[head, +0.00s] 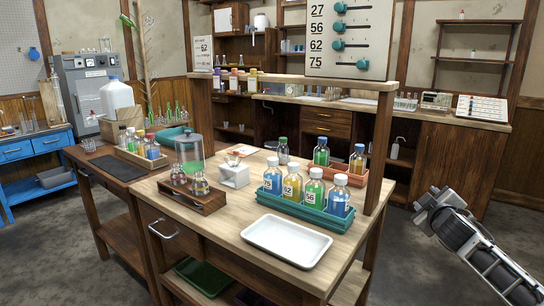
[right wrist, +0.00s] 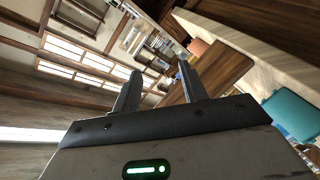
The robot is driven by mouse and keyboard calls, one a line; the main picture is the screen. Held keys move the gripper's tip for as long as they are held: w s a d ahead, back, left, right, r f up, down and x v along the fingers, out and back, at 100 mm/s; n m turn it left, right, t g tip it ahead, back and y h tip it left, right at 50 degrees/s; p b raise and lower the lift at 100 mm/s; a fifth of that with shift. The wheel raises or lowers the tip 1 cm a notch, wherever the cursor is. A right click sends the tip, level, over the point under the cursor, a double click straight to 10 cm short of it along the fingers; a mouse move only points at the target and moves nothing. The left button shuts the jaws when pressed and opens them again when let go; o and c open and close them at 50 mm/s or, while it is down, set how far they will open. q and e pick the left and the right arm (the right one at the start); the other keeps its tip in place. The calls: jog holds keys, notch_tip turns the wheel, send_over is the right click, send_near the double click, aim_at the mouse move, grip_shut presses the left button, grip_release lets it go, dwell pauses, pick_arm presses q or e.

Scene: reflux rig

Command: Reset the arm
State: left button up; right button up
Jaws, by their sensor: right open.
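My right gripper (head: 440,205) is at the right of the head view, clear of the wooden workbench and apart from everything on it. In the right wrist view its two fingers (right wrist: 158,85) stand apart with nothing between them, so it is open and empty. My left gripper is not in the head view.
The workbench (head: 225,225) holds a teal rack (head: 300,208) of labelled bottles, a white tray (head: 287,241), a wooden flask holder (head: 192,193) and a glass jar (head: 189,150). A wooden post (head: 379,150) rises at its right. Floor right of the bench is clear.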

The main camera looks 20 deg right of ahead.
jog(key=s+a+f+n+y, duration=0.1)
jog(key=s+a+f+y, duration=0.3)
jog(key=a+f, duration=0.75)
jog(key=s+a+f+y, duration=0.45)
jog(key=a+f, duration=0.35)
jog(key=a, duration=0.7)
pick_arm(q)
jog(key=p, duration=0.1)
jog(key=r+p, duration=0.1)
jog(key=p, duration=0.1)
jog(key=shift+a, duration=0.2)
pick_arm(e)
jog(key=s+a+m+g+y, duration=0.2)
jog(key=s+a+y, duration=0.2)
jog(key=s+a, duration=1.2)
jog(key=shift+a+m+g, duration=0.3)
jog(key=shift+a, duration=0.95)
jog(key=shift+f, duration=0.1)
